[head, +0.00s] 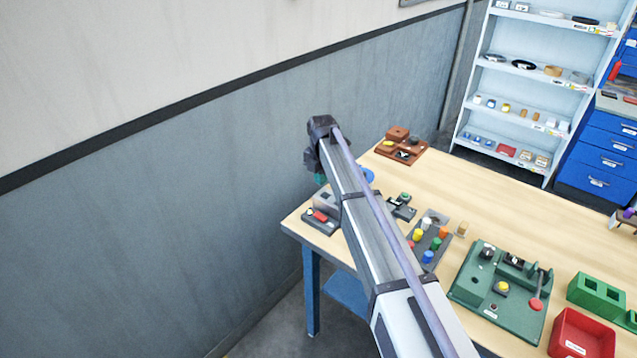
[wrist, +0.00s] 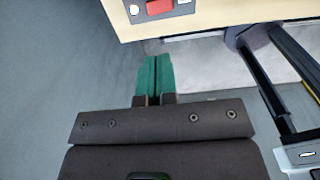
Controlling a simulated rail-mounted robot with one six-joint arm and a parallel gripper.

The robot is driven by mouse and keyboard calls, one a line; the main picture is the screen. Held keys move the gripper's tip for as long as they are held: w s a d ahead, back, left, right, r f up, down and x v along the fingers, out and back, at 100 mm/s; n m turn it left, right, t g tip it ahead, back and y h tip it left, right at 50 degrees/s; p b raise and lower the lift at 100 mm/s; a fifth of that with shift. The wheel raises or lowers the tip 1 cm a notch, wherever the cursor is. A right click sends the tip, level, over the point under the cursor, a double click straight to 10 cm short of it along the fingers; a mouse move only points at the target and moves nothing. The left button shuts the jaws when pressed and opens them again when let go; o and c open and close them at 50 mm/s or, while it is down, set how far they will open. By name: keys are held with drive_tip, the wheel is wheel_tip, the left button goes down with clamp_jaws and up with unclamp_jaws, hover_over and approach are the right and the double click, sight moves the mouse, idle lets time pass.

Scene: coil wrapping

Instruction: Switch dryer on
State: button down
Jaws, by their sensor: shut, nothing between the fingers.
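A small dark grey device with a red switch and a light round button, which looks like the dryer (head: 313,228), sits at the near left corner of the wooden table. In the wrist view its red switch (wrist: 159,8) shows at the top edge, with the white round button to its left; the rest is cut off. My gripper (wrist: 154,58) has green fingers pressed together with nothing between them. They are apart from the switch, over the gap beyond the table's edge. In the head view my gripper (head: 319,178) is mostly hidden behind my arm.
The table (head: 480,215) also holds a brown tray (head: 416,157), a peg board (head: 441,218), a green fixture (head: 470,296) and a red bin (head: 580,335). A grey wall (head: 150,240) stands to the left. White shelves (head: 540,70) stand behind.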

drive_tip(key=shift+d, duration=0.1)
wheel_tip(320, 180, up, 14)
drive_tip(key=s+d+p, duration=0.1)
drive_tip(key=d+p, duration=0.1)
drive_tip(key=p, duration=1.1)
drive_tip(key=shift+s+d+p, duration=0.25)
drive_tip(key=shift+s+p, duration=0.1)
drive_tip(key=shift+s, duration=0.05)
drive_tip(key=shift+f, duration=0.15)
